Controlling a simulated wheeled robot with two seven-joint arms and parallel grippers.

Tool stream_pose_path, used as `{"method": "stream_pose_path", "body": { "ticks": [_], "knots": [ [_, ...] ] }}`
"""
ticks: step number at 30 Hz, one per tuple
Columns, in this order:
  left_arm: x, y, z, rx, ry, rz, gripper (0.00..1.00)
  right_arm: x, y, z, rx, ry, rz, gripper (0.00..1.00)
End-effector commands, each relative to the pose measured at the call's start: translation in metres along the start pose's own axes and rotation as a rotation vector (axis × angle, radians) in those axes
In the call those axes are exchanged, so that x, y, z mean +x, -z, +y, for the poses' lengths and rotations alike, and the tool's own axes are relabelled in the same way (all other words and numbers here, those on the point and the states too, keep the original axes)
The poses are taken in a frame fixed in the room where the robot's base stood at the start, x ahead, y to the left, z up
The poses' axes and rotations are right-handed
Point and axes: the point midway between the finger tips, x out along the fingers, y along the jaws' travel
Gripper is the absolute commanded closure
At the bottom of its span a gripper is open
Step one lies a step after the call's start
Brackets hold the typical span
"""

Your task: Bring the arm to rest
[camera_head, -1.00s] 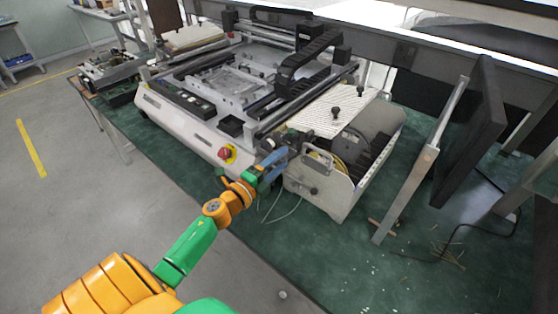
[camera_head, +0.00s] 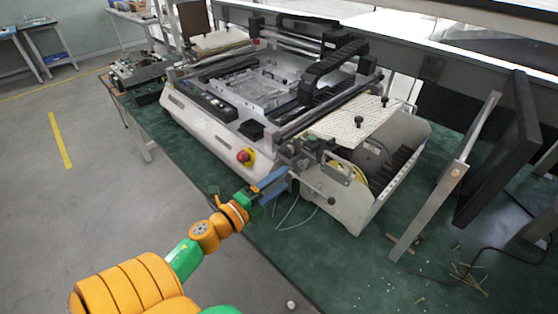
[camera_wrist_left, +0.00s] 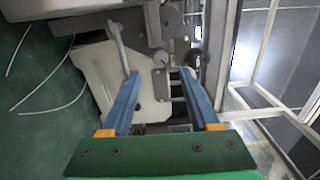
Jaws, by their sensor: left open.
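My left arm comes in from the bottom left of the head view, orange and green. My left gripper (camera_head: 279,183) has blue fingers and is close to the front corner of the large grey machine (camera_head: 205,128), by its metal bracket. In the left wrist view the two blue fingers of the gripper (camera_wrist_left: 158,75) stand apart with nothing held between them. Beyond them are the machine's pale side plate and metal fittings; whether the fingers touch it I cannot tell. My right gripper is in neither view.
The machine stands on a green table (camera_head: 330,270). A red and yellow emergency button (camera_head: 245,156) is on its front. A black monitor-like panel (camera_head: 497,150) stands at the right. Thin white wires lie near the gripper. Grey floor (camera_head: 60,220) is open at the left.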

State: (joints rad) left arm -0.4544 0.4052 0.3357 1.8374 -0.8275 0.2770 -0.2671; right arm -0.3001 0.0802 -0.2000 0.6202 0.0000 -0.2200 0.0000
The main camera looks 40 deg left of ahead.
Motion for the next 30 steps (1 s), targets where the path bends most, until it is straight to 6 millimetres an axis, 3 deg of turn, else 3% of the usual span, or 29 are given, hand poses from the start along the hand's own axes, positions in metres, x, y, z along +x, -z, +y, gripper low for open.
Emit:
{"method": "stream_pose_path", "body": {
  "ticks": [8,11,14,18,21,27,29,30],
  "knots": [
    [0.001,-0.003,0.000,-0.065,0.000,-0.056,0.39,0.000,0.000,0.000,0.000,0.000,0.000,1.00],
    [-0.005,-0.011,0.010,-0.316,-0.037,-0.256,0.39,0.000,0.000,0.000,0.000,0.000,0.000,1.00],
    [-0.026,-0.004,0.044,-0.634,-0.164,-0.480,0.39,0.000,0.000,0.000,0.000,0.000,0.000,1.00],
    [-0.063,0.034,0.090,-0.944,-0.399,-0.682,0.39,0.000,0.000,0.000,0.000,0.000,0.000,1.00],
    [-0.091,0.070,0.111,-1.089,-0.576,-0.777,0.39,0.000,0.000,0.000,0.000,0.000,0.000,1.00],
    [-0.146,0.137,0.128,-1.252,-0.909,-0.888,0.39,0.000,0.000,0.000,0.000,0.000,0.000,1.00],
    [-0.163,0.156,0.127,-1.279,-1.010,-0.907,0.39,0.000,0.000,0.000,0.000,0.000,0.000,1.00],
    [-0.165,0.158,0.138,-1.276,-1.033,-0.921,0.39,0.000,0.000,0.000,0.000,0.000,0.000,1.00]
  ]
}}
